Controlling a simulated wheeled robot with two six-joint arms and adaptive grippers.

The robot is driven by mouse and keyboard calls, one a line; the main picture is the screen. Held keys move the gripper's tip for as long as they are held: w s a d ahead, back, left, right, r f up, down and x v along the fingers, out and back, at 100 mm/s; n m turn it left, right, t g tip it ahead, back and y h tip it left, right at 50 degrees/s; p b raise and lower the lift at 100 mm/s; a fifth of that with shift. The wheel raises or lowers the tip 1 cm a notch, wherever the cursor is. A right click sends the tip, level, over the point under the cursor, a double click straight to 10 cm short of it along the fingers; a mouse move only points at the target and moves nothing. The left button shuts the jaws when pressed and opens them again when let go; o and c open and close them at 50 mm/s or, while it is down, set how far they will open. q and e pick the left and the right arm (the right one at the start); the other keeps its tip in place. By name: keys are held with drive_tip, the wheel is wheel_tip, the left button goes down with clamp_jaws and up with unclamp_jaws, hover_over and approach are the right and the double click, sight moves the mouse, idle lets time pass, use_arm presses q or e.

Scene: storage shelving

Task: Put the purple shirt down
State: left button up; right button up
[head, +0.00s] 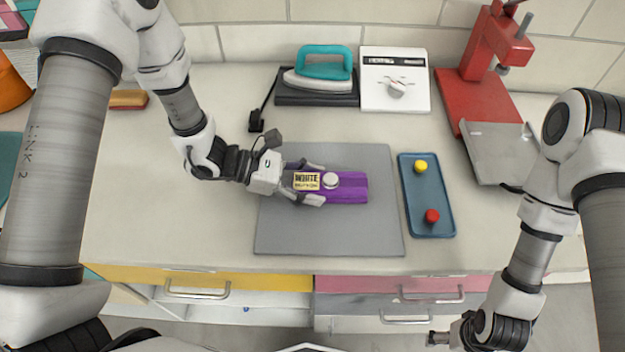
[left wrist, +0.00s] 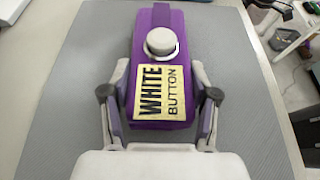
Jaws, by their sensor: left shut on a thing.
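The purple shirt (head: 350,189) is a folded purple block with a round white button on top and a label reading "WHITE BUTTON". It is over the grey mat (head: 330,237) in the middle of the counter; I cannot tell if it touches the mat. My left gripper (head: 305,184) is shut on the shirt's left end in the head view. In the left wrist view the shirt (left wrist: 158,98) sits between both fingers. My right arm shows at the lower right in the head view, with its gripper (head: 432,340) at the bottom edge, its jaws unclear.
A blue tray (head: 428,210) with a yellow and a red button lies right of the mat. A teal iron (head: 322,68), a white dial box (head: 395,82) and a red press (head: 490,80) stand behind. A partly open yellow-fronted drawer (head: 240,278) is below the counter.

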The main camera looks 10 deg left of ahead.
use_arm(q)
drive_tip(key=shift+s+f, duration=0.1)
drive_tip(key=shift+f+b, duration=0.15)
drive_tip(key=shift+b, duration=0.15)
drive_tip(key=o, duration=1.2)
drive_tip(key=shift+a+r+p, duration=0.1)
drive_tip(key=shift+r+p, duration=0.2)
drive_tip(key=shift+r, duration=0.1)
drive_tip(key=v, duration=1.1)
drive_tip(key=shift+a+r, duration=0.1)
drive_tip(key=shift+r, duration=0.05)
drive_tip(key=shift+s+a, duration=0.1)
drive_tip(key=shift+a, duration=0.1)
